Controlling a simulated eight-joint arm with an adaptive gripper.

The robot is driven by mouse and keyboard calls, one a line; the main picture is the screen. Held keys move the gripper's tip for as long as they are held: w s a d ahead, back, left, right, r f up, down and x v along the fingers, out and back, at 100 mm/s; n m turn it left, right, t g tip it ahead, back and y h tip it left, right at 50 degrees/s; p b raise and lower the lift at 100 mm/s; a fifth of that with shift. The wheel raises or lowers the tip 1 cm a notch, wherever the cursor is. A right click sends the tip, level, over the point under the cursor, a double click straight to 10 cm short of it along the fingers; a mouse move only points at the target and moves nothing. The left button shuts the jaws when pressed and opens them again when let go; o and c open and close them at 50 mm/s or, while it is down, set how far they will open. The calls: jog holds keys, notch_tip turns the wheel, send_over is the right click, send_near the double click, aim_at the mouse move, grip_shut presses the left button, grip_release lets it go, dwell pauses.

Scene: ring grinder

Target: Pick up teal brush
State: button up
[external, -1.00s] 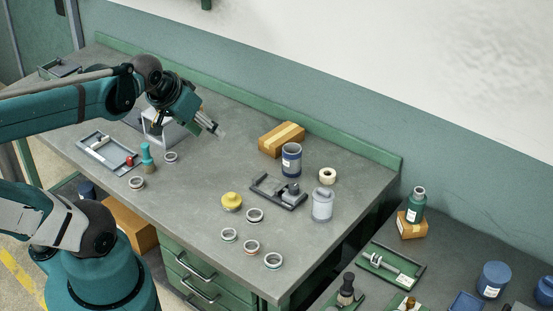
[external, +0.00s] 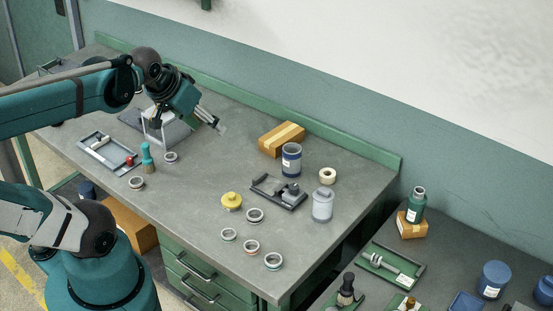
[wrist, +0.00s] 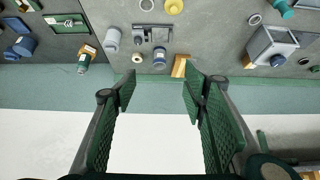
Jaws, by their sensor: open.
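The teal brush (external: 147,154) stands upright on the grey bench, handle up and tan bristles down. It stands between the tray with the red knob and a small metal ring. A teal shape that looks like the brush (wrist: 284,9) is partly cut off at the top right edge of the wrist view. My gripper (external: 219,127) is open and empty, raised above the bench to the right of the brush and apart from it. In the wrist view the open fingers of my gripper (wrist: 160,90) have nothing between them.
A grey stand (external: 160,126) is near the brush. A cardboard box (external: 282,139), blue jar (external: 291,161) and yellow knob (external: 231,201) are to the right. The green back edge (external: 330,133) borders the wall.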

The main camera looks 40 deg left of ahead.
notch_tip(320, 180, up, 3)
jog(key=n+g+b, duration=0.5)
jog(key=n+g, duration=0.2)
jog(key=n, duration=0.8)
send_over(145, 145)
notch_tip(145, 145, down, 31)
jog(key=shift+r, duration=0.15)
jog(key=shift+f, duration=0.7)
jog(key=shift+f, duration=1.25)
jog(key=shift+f, duration=0.1)
jog(key=shift+f, duration=2.5)
